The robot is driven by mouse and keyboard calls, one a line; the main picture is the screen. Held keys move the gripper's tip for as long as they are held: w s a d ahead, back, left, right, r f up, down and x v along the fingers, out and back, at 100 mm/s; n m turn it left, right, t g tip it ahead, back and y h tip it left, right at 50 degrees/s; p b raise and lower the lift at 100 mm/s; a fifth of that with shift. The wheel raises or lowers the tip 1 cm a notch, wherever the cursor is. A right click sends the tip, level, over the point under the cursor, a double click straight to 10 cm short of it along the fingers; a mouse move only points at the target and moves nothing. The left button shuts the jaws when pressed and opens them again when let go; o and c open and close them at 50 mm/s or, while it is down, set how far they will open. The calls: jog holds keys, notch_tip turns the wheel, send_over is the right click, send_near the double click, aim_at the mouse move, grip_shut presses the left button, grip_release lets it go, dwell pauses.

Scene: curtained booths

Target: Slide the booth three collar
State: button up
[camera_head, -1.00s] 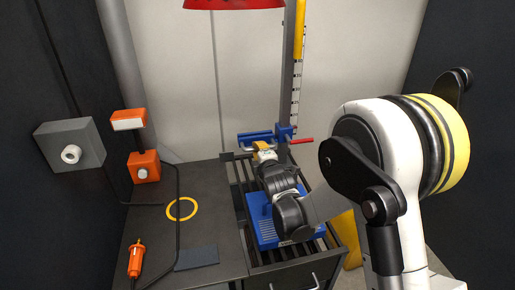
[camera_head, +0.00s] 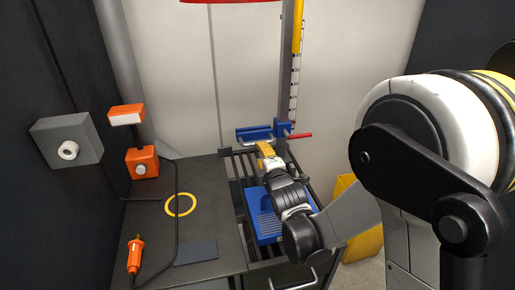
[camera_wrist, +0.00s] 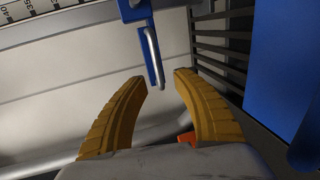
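The blue collar (camera_head: 283,130) sits on an upright post with a ruled scale. A red lever (camera_head: 300,135) sticks out to its right and a blue bracket (camera_head: 254,133) reaches to its left. My gripper (camera_head: 265,148) has yellow fingers and is just in front of and below the bracket, apparently apart from it. In the wrist view my gripper (camera_wrist: 160,75) is open, with a gap between the fingertips. A blue part (camera_wrist: 135,9) with a pale metal bar (camera_wrist: 152,55) lies beyond the tips. I cannot tell whether the bar touches them.
A slatted rack and a blue ribbed block (camera_head: 264,210) lie under my arm. A dark table (camera_head: 215,225) at left holds a yellow ring (camera_head: 181,205), an orange tool (camera_head: 134,255) and a cable. A grey box (camera_head: 66,143) is on the left wall; a yellow panel (camera_head: 363,240) stands at right.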

jog(key=v, duration=0.4)
dwell(0.3)
jog(key=s+d+r+m+g+h, duration=0.3)
jog(key=s+d+r+m, duration=0.1)
jog(key=s+d+m, duration=0.7)
jog(key=s+d+m+g, duration=0.2)
jog(key=s+d+m, duration=0.2)
jog(key=s, duration=0.4)
jog(key=s+d+f+m+g+h, duration=0.1)
jog(key=s+d+m+g, duration=0.2)
jog(key=s+m, duration=0.3)
jog(key=s+d, duration=0.1)
jog(key=s, duration=0.1)
jog(key=shift+s+d+f, duration=0.15)
jog(key=shift+s+f, duration=0.05)
jog(key=shift+s, duration=0.05)
